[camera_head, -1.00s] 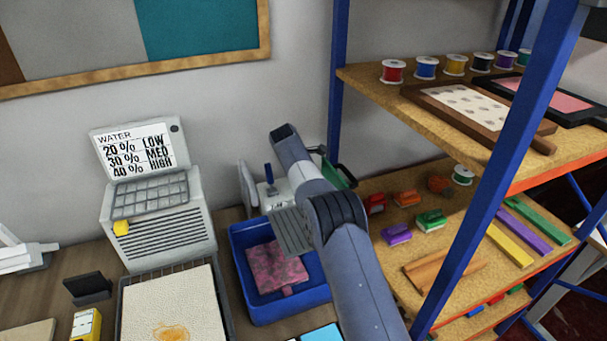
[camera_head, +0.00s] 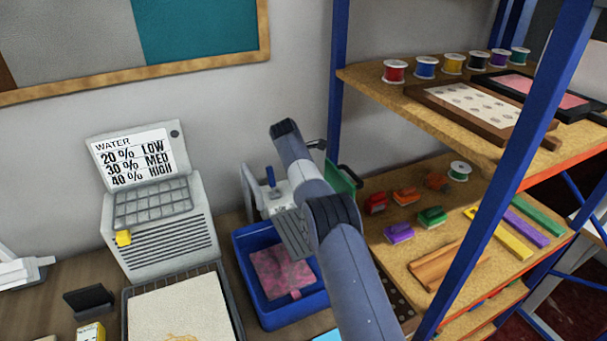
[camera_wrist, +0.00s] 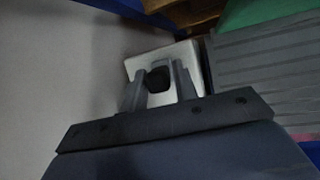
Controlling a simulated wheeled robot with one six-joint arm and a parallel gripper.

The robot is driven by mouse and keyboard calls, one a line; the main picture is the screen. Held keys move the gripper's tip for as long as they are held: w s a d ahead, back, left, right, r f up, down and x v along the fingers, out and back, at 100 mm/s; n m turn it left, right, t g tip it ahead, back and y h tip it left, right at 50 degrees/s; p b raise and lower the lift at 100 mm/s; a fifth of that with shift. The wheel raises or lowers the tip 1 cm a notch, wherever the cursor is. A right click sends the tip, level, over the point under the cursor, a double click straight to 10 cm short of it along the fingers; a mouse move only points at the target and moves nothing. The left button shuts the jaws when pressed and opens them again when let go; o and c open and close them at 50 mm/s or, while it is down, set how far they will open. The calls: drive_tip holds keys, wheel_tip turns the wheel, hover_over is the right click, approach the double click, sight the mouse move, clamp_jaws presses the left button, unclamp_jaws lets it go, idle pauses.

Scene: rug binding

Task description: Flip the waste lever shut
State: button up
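In the wrist view my gripper (camera_wrist: 158,72) has its two fingers apart. A dark rounded knob (camera_wrist: 159,79) shows between them, in front of a pale block (camera_wrist: 188,52). I cannot tell whether the fingers touch the knob. A small dark lever (camera_head: 317,144) pokes out right of my arm's upper end. The arm hides my fingertips there, and I cannot tell for certain which part is the waste lever.
A blue bin (camera_head: 240,262) with a pink patterned piece (camera_head: 282,272) stands below the machine. A green part (camera_head: 347,180) and the shelf's blue post (camera_head: 338,90) are close on the right. The water sign machine (camera_head: 160,235) stands left.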

drive_tip(key=shift+o, duration=1.3)
drive_tip(key=b+v, duration=0.1)
drive_tip(key=v, duration=1)
drive_tip(key=shift+f, duration=0.1)
